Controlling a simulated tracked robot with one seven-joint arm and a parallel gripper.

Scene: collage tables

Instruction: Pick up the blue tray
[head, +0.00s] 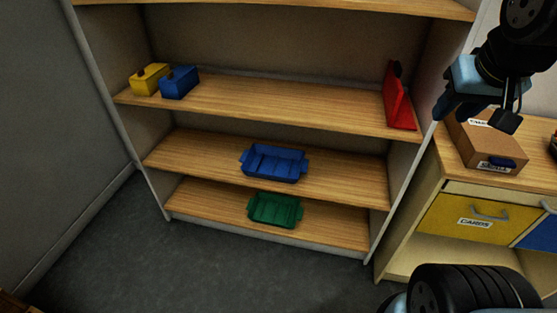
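The blue tray (273,163) lies on a middle wooden shelf of the bookcase, near the shelf's front edge. It is rectangular, with a handle at each end, and looks empty. My gripper (487,112) is at the upper right, pointing down, in front of the cabinet and well to the right of the tray. Its fingers show dark tips with a gap between them and nothing held there. My arm links partly hide the gripper's upper part.
A green tray (275,210) sits on the shelf below. Yellow (150,79) and blue (179,82) boxes and a red upright object (398,98) stand on the shelf above. A cardboard box (486,146) rests on the drawer cabinet at right. The grey floor (215,270) before the shelves is clear.

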